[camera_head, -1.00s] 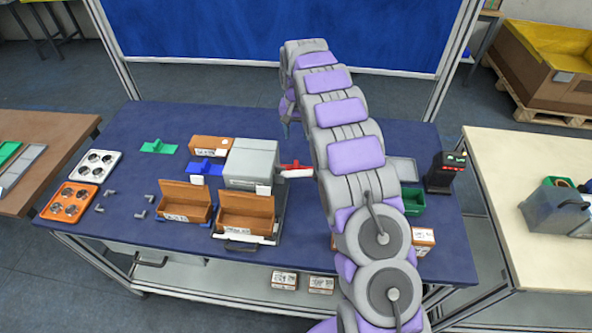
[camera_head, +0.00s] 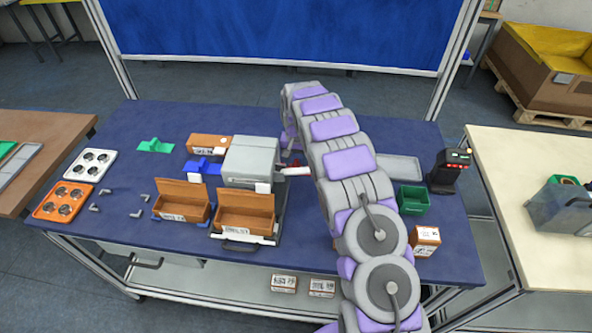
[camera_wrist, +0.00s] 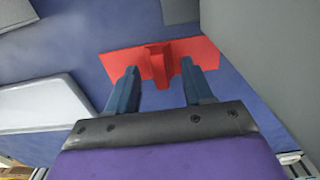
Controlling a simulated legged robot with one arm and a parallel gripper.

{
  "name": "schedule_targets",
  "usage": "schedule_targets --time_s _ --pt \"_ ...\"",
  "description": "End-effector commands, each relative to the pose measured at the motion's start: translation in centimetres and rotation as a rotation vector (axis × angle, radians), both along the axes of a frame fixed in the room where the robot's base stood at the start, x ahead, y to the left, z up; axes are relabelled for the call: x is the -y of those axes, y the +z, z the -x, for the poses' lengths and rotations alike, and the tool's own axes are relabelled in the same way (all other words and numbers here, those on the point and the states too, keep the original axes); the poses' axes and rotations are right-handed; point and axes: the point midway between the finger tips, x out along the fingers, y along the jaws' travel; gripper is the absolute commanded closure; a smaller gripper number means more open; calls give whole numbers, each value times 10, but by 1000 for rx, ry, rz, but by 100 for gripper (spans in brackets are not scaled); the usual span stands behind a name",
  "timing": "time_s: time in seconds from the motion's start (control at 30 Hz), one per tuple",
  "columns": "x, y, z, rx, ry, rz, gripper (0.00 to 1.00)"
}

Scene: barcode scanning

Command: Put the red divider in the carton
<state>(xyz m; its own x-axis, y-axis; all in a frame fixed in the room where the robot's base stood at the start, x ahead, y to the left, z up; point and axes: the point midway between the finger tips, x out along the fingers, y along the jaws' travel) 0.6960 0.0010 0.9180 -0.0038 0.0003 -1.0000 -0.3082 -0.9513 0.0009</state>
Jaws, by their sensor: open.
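The red divider (camera_wrist: 202,50) lies flat on the blue table in the wrist view, with a raised tab at its middle. My gripper (camera_wrist: 158,68) is open, its two dark blue fingers on either side of that tab with gaps left. I cannot tell how far above the table the fingertips are. In the head view the divider is almost wholly hidden by my arm. Two open brown cartons stand at the front of the table, a left one (camera_head: 182,208) and a right one (camera_head: 245,222) on a metal stand. I cannot tell which one is meant.
A grey box-shaped machine (camera_head: 250,158) stands just left of my gripper. A blue divider (camera_head: 203,168), a green divider (camera_head: 154,145) and a closed carton (camera_head: 209,143) lie farther left. A green bin (camera_head: 413,200), a scanner-like device (camera_head: 449,172) and another carton (camera_head: 426,238) are at right.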

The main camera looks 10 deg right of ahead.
Motion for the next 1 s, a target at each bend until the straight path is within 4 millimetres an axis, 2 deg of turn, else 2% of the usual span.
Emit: schedule_targets --time_s 0.1,0.3,0.83,1.0 --pt "0 -9 0 2 -1 0 49" --pt "0 -9 0 3 -1 0 50" --pt "0 -9 0 1 -1 -1 100" --pt "0 -10 0 1 -1 -1 100"
